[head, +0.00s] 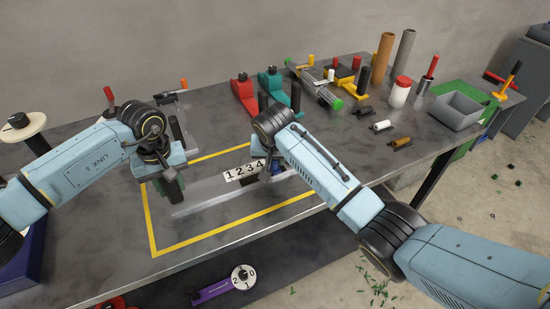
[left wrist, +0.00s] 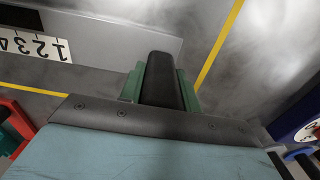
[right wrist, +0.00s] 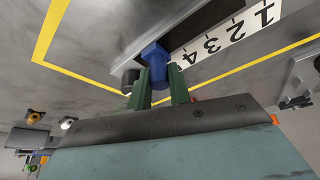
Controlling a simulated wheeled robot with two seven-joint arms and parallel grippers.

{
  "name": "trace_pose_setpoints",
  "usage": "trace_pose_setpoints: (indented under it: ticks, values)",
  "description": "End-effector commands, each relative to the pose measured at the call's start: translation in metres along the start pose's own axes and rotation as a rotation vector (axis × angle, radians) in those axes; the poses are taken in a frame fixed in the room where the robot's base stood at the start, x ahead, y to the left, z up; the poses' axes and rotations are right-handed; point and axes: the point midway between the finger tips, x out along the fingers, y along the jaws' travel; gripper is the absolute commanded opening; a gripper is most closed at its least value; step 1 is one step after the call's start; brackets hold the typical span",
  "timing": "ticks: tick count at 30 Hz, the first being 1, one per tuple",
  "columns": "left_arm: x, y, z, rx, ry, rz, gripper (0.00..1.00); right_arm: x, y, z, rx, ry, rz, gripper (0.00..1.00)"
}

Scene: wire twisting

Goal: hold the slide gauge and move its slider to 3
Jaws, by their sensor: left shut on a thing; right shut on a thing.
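The slide gauge (head: 225,197) is a long grey bar inside the yellow outline on the table. Its white scale (head: 244,171) reads 1 2 3 4 and also shows in the left wrist view (left wrist: 35,46). My left gripper (head: 168,182) is shut on the black handle (left wrist: 160,80) at the gauge's left end. My right gripper (head: 270,167) is shut on the blue slider knob (right wrist: 155,62). In the right wrist view the knob is near the 4 end of the scale (right wrist: 225,42), past the 4. A pointer is not clear.
Red (head: 243,95) and teal (head: 272,90) devices stand behind the gauge. Tubes, a white red-capped jar (head: 400,92) and a grey bin (head: 457,111) are at the right. A purple dial tool (head: 225,286) lies in front, below. The table left of the outline is largely clear.

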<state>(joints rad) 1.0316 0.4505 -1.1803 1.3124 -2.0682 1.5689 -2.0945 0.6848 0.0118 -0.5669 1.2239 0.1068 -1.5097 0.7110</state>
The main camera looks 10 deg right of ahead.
Motion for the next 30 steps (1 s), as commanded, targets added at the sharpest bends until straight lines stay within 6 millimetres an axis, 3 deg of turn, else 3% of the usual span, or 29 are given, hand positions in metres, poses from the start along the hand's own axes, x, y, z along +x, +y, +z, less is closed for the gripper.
trace_pose_setpoints:
  ticks: [10,20,21,24,26,30]
  values:
    - [-0.001,0.000,0.000,-0.001,0.001,0.001,0.00,-0.010,-0.050,0.023,-0.002,-0.001,-0.003,0.00]
    - [-0.001,0.001,0.000,-0.001,0.001,0.002,0.00,-0.011,-0.054,0.025,0.000,0.000,-0.002,0.00]
    - [-0.001,0.001,0.000,0.000,0.001,0.002,0.00,-0.011,-0.054,0.025,-0.001,0.000,-0.001,0.20]
    - [-0.001,0.001,0.000,0.000,0.001,0.002,0.00,-0.011,-0.054,0.025,0.000,0.000,-0.001,0.34]
    - [-0.001,0.001,0.000,0.000,0.001,0.002,0.00,-0.011,-0.054,0.025,0.000,0.000,-0.001,0.41]
    - [-0.001,0.001,0.000,0.000,0.001,0.002,0.00,-0.011,-0.053,0.025,0.000,0.000,0.000,0.41]
